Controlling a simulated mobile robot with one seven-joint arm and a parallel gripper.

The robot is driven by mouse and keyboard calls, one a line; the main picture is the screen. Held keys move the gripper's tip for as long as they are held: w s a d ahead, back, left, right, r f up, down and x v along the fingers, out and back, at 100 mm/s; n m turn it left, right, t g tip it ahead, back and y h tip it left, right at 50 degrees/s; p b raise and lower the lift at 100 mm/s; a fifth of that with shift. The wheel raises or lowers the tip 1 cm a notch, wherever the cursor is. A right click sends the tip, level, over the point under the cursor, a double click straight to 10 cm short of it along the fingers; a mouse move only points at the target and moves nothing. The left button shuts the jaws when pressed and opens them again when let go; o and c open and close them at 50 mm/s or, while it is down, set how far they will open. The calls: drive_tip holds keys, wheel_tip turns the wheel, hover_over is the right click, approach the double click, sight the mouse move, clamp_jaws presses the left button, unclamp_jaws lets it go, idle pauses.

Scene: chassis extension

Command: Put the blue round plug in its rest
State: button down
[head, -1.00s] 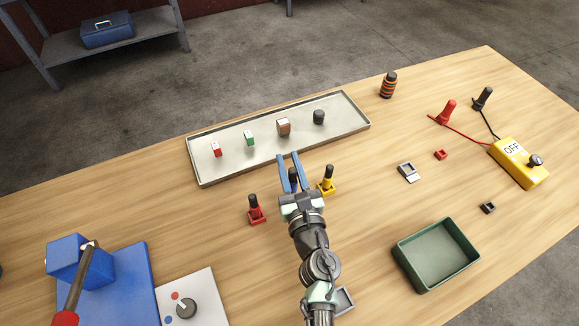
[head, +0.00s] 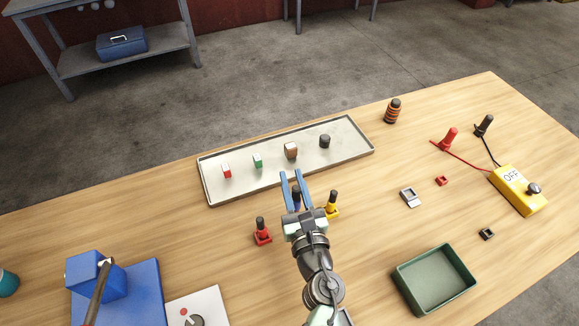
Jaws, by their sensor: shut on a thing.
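My gripper (head: 291,173) is shut on the blue round plug (head: 296,193), whose dark blue-black top shows between the two blue fingers. The lower part of this plug and whatever is under it are hidden by my gripper, so I cannot tell whether it touches its rest. A black-topped plug in a red rest (head: 263,238) stands to the left of my gripper. A black-topped plug in a yellow rest (head: 333,212) stands close on the right.
A shallow grey tray (head: 236,190) with several small parts lies beyond my gripper. A green bin (head: 408,293) is at the lower right, a yellow switch box (head: 520,196) at the far right. A blue fixture (head: 146,290) is lower left.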

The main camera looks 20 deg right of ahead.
drive_tip(key=s+a+f+y, duration=0.1)
drive_tip(key=s+a+f, duration=0.1)
drive_tip(key=s+a, duration=0.3)
drive_tip(key=s+a+f+n+y, duration=0.1)
drive_tip(key=s+a, duration=0.4)
drive_tip(key=a, duration=0.5)
drive_tip(key=shift+f+n+y, duration=0.3)
drive_tip(key=shift+f, duration=0.25)
drive_tip(key=shift+a, duration=0.15)
